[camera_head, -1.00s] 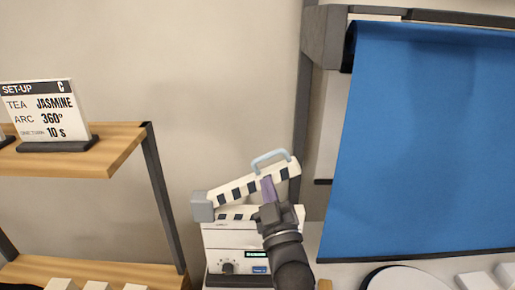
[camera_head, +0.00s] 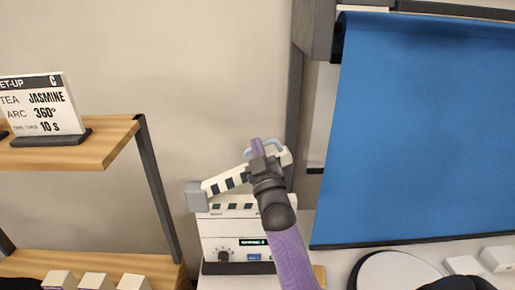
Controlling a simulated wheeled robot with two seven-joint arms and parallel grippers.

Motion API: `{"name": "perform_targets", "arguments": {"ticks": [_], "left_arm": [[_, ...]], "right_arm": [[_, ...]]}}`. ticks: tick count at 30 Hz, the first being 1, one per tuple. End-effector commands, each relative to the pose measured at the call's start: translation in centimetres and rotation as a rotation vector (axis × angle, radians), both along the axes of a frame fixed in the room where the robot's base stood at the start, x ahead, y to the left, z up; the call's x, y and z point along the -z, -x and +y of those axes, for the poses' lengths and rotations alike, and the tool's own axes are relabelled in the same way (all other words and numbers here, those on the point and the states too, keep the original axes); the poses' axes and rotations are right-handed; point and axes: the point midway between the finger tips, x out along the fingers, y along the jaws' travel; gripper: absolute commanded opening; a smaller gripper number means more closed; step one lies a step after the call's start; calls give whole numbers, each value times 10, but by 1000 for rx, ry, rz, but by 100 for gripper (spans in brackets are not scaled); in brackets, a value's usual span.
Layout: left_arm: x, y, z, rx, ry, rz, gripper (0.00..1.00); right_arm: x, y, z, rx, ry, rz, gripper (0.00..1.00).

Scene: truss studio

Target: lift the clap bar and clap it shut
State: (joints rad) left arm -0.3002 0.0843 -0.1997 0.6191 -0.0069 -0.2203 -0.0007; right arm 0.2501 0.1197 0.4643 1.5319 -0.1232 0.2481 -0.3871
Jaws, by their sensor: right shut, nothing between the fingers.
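The black-and-white striped clap bar (camera_head: 226,181) is raised at a slant, open above the slate box (camera_head: 222,231). It is hinged at a grey block (camera_head: 196,197) on the left, with its right end higher. A light blue handle (camera_head: 278,147) sits on top of the bar near its right end. My right gripper (camera_head: 258,147) is shut and empty, its fingertips pointing up beside the handle's left side. It overlaps the bar in the picture, and I cannot tell whether they touch. The gripper and arm hide part of the bar and the box's right side. My left gripper is out of view.
A wooden shelf (camera_head: 95,146) with a set-up card (camera_head: 38,105) stands on the left, with white blocks (camera_head: 95,281) below. A blue backdrop (camera_head: 425,130) hangs on the right. A round white disc (camera_head: 397,272) lies on the worktop below it.

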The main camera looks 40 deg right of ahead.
Motion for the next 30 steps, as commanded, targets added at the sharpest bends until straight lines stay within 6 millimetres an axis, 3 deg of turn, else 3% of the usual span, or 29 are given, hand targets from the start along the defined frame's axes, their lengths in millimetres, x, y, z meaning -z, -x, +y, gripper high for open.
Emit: {"name": "perform_targets", "arguments": {"ticks": [20, 30], "left_arm": [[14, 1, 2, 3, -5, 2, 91], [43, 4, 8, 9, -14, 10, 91]], "right_arm": [[15, 7, -8, -1, -58, -47, 0], [47, 20, -23, 0, -177, -148, 0]]}}
